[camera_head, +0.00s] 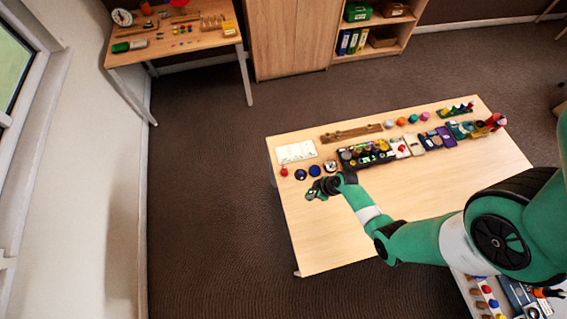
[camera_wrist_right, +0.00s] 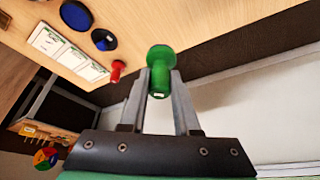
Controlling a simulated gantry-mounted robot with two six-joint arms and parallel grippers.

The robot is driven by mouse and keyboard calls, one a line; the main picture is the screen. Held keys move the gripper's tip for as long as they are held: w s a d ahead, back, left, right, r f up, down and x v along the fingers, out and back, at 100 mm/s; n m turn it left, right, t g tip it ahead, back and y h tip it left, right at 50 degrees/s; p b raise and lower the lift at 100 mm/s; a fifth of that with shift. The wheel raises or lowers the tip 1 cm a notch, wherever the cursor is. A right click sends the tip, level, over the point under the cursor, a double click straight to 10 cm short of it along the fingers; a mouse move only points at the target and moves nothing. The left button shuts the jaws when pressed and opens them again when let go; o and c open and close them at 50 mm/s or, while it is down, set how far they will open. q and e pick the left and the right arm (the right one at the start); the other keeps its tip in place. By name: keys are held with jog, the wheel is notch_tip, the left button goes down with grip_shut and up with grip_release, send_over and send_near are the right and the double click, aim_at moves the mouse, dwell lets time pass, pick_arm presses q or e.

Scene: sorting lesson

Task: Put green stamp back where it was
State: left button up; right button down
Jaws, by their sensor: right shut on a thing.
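The green stamp (camera_wrist_right: 159,70) is between the two fingers of my right gripper (camera_wrist_right: 160,85) in the right wrist view, and the fingers are shut on it. In the head view my right gripper (camera_head: 318,190) is near the left edge of the table, and the stamp is too small there to make out clearly. A red stamp (camera_head: 284,172) stands on the table near the left edge; it also shows in the right wrist view (camera_wrist_right: 117,70). My left gripper is not in view.
A white card sheet (camera_head: 296,152) lies at the table's (camera_head: 420,205) back left corner. A dark tray of coloured pieces (camera_head: 368,154) and several small objects line the back. The front middle of the table is clear, apart from my right arm above it.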

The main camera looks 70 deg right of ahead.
jog(key=w+d+f+b, duration=0.1)
jog(key=w+f+b, duration=0.2)
jog(key=b, duration=0.1)
jog(key=w+d+f+b, duration=0.2)
jog(key=w+f+b, duration=0.1)
jog(key=w+b, duration=0.1)
jog(key=w+d+f+b, duration=0.2)
jog(key=w+f+b, duration=0.1)
jog(key=w+b, duration=0.1)
jog(key=shift+w+d, duration=0.1)
jog(key=shift+w, duration=0.1)
jog(key=shift+r, duration=0.1)
jog(key=b+x, duration=0.2)
jog(key=s+b+x, duration=0.1)
jog(key=b+x, duration=0.1)
jog(key=b, duration=0.1)
jog(key=shift+w+d+f, duration=0.1)
jog(key=shift+d+f, duration=0.1)
jog(key=shift+f, duration=0.15)
jog(key=c, duration=0.6)
grip_release()
jog(key=shift+r, duration=0.1)
jog(key=shift+c, duration=0.2)
jog(key=p+v, duration=1.2)
jog(key=p, duration=0.1)
jog(key=shift+r+p, duration=0.15)
jog(key=shift+p, duration=0.25)
